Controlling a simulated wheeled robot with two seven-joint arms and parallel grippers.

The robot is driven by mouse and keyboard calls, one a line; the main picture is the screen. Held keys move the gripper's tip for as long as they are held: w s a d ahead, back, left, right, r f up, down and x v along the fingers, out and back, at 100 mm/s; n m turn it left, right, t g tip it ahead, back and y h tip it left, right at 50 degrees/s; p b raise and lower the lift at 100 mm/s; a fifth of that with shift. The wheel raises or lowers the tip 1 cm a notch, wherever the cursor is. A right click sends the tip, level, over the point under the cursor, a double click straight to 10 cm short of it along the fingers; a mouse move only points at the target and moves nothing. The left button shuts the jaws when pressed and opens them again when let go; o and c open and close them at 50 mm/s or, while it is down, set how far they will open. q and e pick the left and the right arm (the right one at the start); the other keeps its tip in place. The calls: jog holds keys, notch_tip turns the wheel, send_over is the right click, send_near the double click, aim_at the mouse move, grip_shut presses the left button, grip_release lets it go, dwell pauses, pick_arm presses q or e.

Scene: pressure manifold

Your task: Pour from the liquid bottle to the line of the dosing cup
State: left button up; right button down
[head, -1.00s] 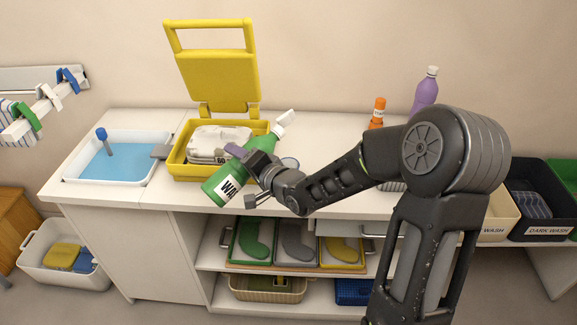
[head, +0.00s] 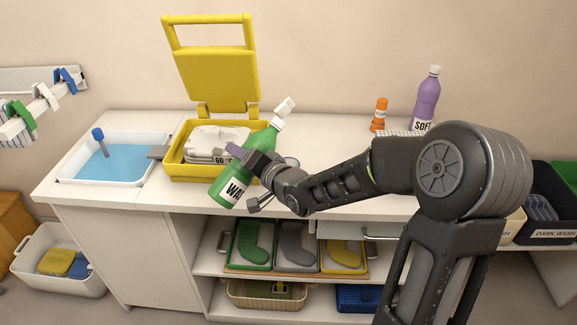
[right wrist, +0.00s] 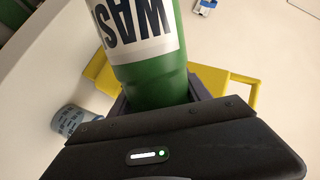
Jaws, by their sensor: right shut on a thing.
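The liquid bottle is green with a white cap and a WASH label (head: 236,190). My right gripper (head: 258,166) is shut on it and holds it tilted, cap up and to the right, in front of the yellow box. A small cup with blue markings, which looks like the dosing cup (right wrist: 69,120), stands on the worktop beside the gripper. In the head view only its rim (head: 292,161) shows behind the arm. Its fill level cannot be told. My left gripper is not in view.
A white tray of blue liquid (head: 75,179) is at left. A purple bottle (head: 426,98) and an orange bottle (head: 379,114) stand at back right.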

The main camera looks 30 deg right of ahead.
aim_at(255, 136)
jog(key=n+b, duration=0.2)
jog(key=b, duration=0.1)
jog(key=d+n+b, duration=0.1)
jog(key=b, duration=0.3)
jog(key=d+n+t+h+b, duration=0.1)
jog(key=n+b, duration=0.1)
jog(key=b, duration=0.1)
jog(key=shift+w+f+n+b, duration=0.2)
jog(key=shift+f+n+b, duration=0.1)
jog(key=shift+b, duration=0.05)
jog(key=shift+w+d+r+n+t+h+b, duration=0.1)
jog(key=shift+r+n+t+h+b, duration=0.05)
jog(key=shift+r+n+b, duration=0.2)
jog(key=shift+d+r+n+t+h+b, duration=0.15)
jog(key=shift+r+n+b, duration=0.1)
jog(key=shift+r+n, duration=0.2)
notch_tip(255, 136, up, 5)
jog(key=shift+d+r+n+p, duration=0.1)
jog(key=shift+d+n+p, duration=0.05)
jog(key=shift+n+p, duration=0.85)
jog(key=shift+d+r+n+h, duration=0.1)
jog(key=shift+r+n+h, duration=0.2)
jog(key=shift+r, duration=0.35)
